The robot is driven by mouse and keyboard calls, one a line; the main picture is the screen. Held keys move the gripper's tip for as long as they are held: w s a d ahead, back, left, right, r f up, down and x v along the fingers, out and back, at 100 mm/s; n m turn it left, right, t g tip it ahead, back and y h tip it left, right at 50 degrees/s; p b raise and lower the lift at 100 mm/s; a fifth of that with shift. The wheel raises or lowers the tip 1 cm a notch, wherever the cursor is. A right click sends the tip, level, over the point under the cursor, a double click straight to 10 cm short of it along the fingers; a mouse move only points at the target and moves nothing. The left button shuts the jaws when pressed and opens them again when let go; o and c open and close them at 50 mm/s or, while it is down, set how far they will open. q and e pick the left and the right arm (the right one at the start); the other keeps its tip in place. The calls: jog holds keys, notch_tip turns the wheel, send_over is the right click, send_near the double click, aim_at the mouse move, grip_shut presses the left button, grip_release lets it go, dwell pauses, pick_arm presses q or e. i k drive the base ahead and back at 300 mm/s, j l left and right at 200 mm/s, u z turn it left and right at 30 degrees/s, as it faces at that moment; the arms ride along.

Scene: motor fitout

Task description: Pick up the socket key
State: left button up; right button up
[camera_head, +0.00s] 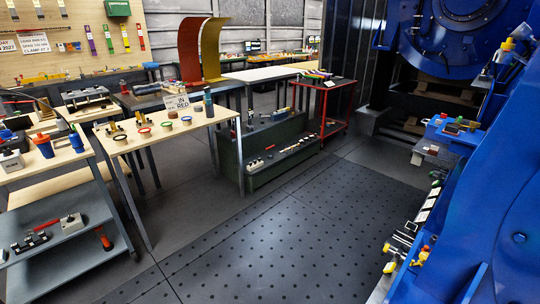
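I cannot pick out the socket key for certain; many small tools show, too small to tell apart. Small parts and round cups lie on the wooden table (190,125) at the middle left. More small metal and yellow parts sit along the ledge of the blue machine (500,215) at the right. Neither of my grippers is in view.
A grey shelf cart (60,248) stands at the left. A dark green cabinet (262,180) and a red-framed cart (338,115) stand in the middle. A pegboard (70,42) is at the back left. The dotted dark floor (290,235) is clear.

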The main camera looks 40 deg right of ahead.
aim_at(270, 156)
jog(key=i+l+z, duration=0.85)
jog(key=z, duration=0.15)
jog(key=i+l+z, duration=0.2)
jog(key=i+z, duration=0.3)
jog(key=i+l+z, duration=0.1)
jog(key=i, duration=1.6)
jog(key=i+l+u, duration=0.1)
jog(key=i+u, duration=0.3)
jog(key=i+l+u, duration=0.25)
jog(key=i+u, duration=0.15)
jog(key=i, duration=0.15)
jog(key=i+l+u, duration=0.45)
